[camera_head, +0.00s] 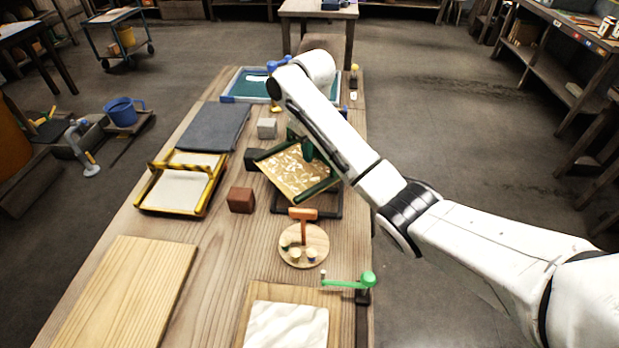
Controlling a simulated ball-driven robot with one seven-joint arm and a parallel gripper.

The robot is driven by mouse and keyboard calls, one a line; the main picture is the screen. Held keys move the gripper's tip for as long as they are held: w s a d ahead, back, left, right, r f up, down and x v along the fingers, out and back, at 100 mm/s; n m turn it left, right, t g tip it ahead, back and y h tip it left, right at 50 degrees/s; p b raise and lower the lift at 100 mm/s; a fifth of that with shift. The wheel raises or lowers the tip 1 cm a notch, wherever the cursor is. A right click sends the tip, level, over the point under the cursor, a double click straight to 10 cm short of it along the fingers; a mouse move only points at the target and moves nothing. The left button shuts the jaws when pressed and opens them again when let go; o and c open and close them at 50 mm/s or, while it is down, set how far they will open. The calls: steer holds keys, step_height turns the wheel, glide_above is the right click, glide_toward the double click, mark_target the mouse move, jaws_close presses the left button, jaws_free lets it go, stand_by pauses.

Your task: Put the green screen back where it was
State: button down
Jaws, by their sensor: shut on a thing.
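The green screen (292,173) has dark green edges and a tan mesh with pale patches. It is held tilted above the table, towards the middle right. My gripper (304,146) is shut on it at its far edge; the arm partly hides the fingers. Below and around the screen is a dark stand (332,206), with a black block at its left. Much of the stand is hidden by the screen, and I cannot tell whether they touch.
On the wooden table (210,250) are a yellow-framed screen (153,196), a blue-edged tray (236,92), grey cloth (214,127), a brown block (240,200), a grey block (267,128) and a round board (318,240) with small pieces. A green-handled crank (367,279) stands at the front right.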

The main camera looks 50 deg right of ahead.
mark_target(312, 170)
step_height(312, 170, down, 2)
steer(key=shift+f+b, duration=0.2)
steer(key=shift+b, duration=0.2)
steer(key=shift+f, duration=2.25)
steer(key=shift+f, duration=0.15)
steer(key=c, duration=1.1)
jaws_free()
step_height(312, 170, up, 12)
steer(key=p, duration=0.6)
steer(key=shift+r, duration=0.2)
